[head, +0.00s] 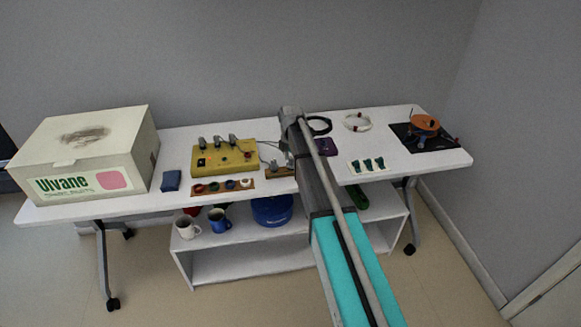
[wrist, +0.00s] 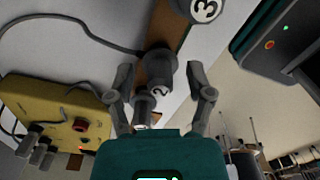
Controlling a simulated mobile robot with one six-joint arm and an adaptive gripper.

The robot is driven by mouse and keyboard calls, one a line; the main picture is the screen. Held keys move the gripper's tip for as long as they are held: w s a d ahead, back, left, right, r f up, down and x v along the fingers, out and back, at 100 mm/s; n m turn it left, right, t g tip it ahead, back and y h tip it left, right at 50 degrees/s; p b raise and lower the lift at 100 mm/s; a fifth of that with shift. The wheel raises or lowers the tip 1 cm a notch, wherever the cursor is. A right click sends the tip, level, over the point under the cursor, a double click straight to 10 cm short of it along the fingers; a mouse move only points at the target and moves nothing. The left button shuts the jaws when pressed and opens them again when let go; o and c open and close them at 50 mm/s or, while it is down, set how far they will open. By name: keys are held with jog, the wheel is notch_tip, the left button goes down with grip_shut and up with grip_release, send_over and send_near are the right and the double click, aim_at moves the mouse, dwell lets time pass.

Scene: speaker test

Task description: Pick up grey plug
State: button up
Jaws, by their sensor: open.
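A grey plug (wrist: 160,66) marked 2 stands on a brown wooden strip (wrist: 168,28) in the wrist view. My gripper (wrist: 160,78) is open, with one finger on each side of this plug. I cannot tell whether either finger touches it. Another grey plug (wrist: 206,7) marked 3 is at the top edge of the wrist view. In the head view, a grey plug (head: 274,164) shows on the wooden strip (head: 280,173) just left of my arm. My arm hides part of that strip, and my gripper is not clearly seen there.
The yellow box (head: 222,158) with grey upright parts stands left of the strip; it also shows in the wrist view (wrist: 45,95). A grey cable (wrist: 55,18) runs close by. A holder with teal pieces (head: 366,165) lies right of my arm. A large carton (head: 85,150) fills the table's left end.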

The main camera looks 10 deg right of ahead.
dwell(0.5)
grip_shut()
